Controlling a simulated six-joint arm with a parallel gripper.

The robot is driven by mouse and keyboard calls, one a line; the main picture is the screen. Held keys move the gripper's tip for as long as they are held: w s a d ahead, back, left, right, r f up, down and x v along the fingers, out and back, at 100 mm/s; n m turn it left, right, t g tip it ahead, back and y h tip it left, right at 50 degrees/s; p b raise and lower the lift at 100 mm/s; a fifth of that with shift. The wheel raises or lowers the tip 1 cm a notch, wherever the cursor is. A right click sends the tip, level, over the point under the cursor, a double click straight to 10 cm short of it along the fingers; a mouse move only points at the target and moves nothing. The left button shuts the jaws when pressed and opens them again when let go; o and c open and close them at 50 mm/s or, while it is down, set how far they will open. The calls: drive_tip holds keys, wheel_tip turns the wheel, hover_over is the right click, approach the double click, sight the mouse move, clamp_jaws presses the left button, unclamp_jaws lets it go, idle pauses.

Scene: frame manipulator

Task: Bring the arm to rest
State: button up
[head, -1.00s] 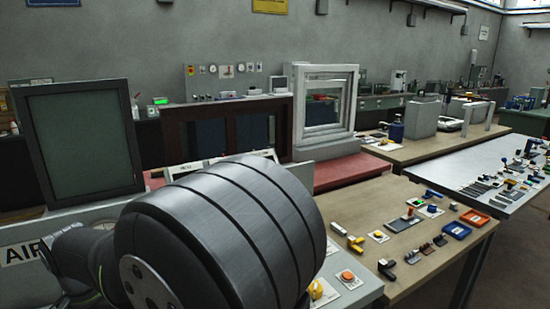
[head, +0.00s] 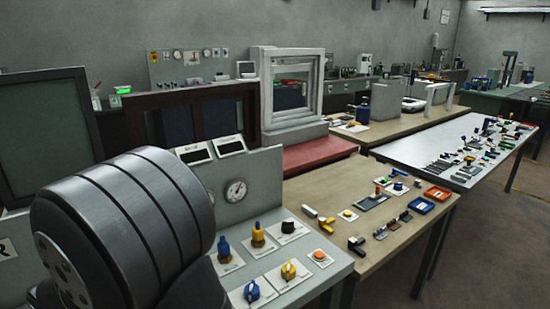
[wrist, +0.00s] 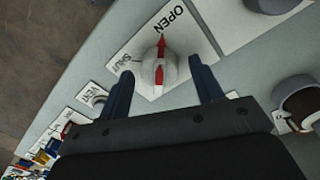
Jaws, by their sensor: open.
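In the wrist view my gripper (wrist: 163,76) is open, with one dark blue finger on each side of a white knob (wrist: 150,68). The knob has a red pointer and sits on a white plate (wrist: 196,38) marked OPEN and SHUT. The pointer is toward OPEN. Gaps show between the knob and both fingers. Nothing is held. In the head view my gripper does not show; a large dark grey part of my arm (head: 130,225) fills the lower left.
In the head view a grey panel (head: 328,272) carries several knobs, an orange button (head: 319,256) and a gauge (head: 236,191). A wooden bench (head: 330,190) with small parts stands right of it. A window frame (head: 291,92) stands behind. The floor (head: 490,240) at right is open.

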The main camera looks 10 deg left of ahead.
wheel_tip(320, 180, up, 17)
wheel_tip(320, 180, down, 17)
drive_tip(key=shift+f, duration=0.1)
drive_tip(key=n, duration=0.3)
drive_tip(key=shift+n, duration=0.4)
drive_tip(key=n, duration=0.4)
drive_tip(key=shift+n, duration=0.4)
drive_tip(key=n, duration=0.4)
drive_tip(key=shift+s+n, duration=0.1)
drive_tip(key=shift+n, duration=0.3)
drive_tip(key=shift+d+n, duration=0.1)
drive_tip(key=shift+n, duration=1.8)
